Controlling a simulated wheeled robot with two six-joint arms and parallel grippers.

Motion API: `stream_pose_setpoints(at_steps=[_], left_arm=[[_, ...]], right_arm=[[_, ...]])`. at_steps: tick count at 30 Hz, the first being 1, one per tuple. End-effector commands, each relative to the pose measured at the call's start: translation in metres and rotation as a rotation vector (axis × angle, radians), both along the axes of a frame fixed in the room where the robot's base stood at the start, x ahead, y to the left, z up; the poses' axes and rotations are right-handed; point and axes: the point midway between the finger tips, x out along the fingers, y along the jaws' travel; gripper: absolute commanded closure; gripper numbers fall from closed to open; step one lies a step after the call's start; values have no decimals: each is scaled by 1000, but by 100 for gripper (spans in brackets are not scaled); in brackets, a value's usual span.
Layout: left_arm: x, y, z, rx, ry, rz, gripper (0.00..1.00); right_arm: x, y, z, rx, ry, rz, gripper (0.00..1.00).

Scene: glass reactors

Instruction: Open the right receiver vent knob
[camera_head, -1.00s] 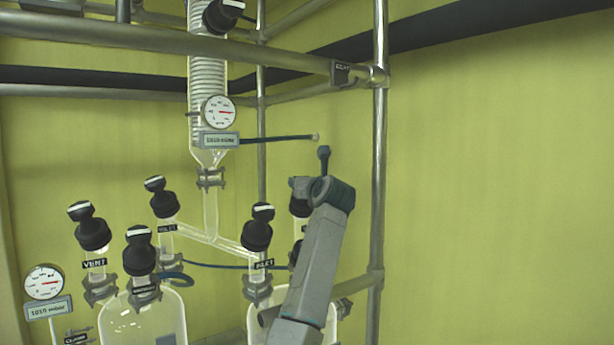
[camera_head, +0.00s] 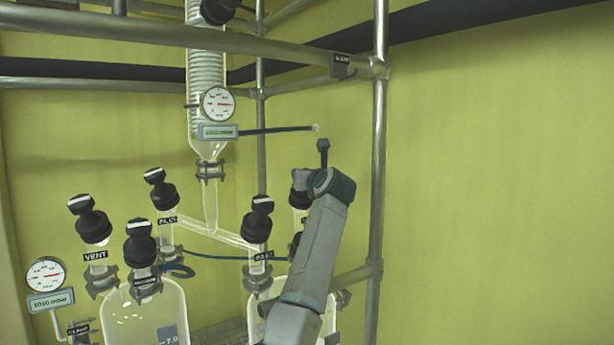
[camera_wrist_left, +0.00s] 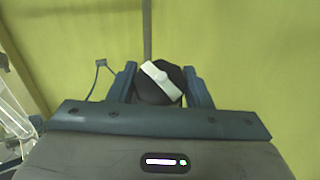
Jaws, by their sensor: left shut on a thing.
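The right receiver vent knob (camera_wrist_left: 150,96) is black with a white bar on top, lying diagonally in the left wrist view. My left gripper (camera_wrist_left: 160,82) has one blue-grey finger on each side of it and is shut on it. In the head view a black knob (camera_head: 299,199) shows only partly behind my arm, above the right glass receiver (camera_head: 262,312). That arm hides the fingers and most of this knob there. My right gripper is in neither view.
Just left of my arm stands another black knob (camera_head: 257,222) on a glass neck. More black knobs (camera_head: 140,243) and a gauge (camera_head: 46,273) stand further left. A glass column (camera_head: 206,80) rises behind. A vertical metal pole (camera_head: 379,180) stands close right of my arm, with bare wall beyond.

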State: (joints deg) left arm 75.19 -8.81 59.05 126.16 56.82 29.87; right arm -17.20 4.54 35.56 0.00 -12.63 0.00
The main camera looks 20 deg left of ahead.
Motion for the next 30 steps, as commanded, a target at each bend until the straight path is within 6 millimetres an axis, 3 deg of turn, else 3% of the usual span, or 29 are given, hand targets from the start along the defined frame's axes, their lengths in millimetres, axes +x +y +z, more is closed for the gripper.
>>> stream_pose_setpoints(at_steps=[8,18,30], left_arm=[[1,-1,3,-63,-52,148,78],[0,0,6,-147,-125,344,78],[-1,1,2,-194,-166,443,78]], right_arm=[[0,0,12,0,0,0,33],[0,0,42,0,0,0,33],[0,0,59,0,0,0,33]])
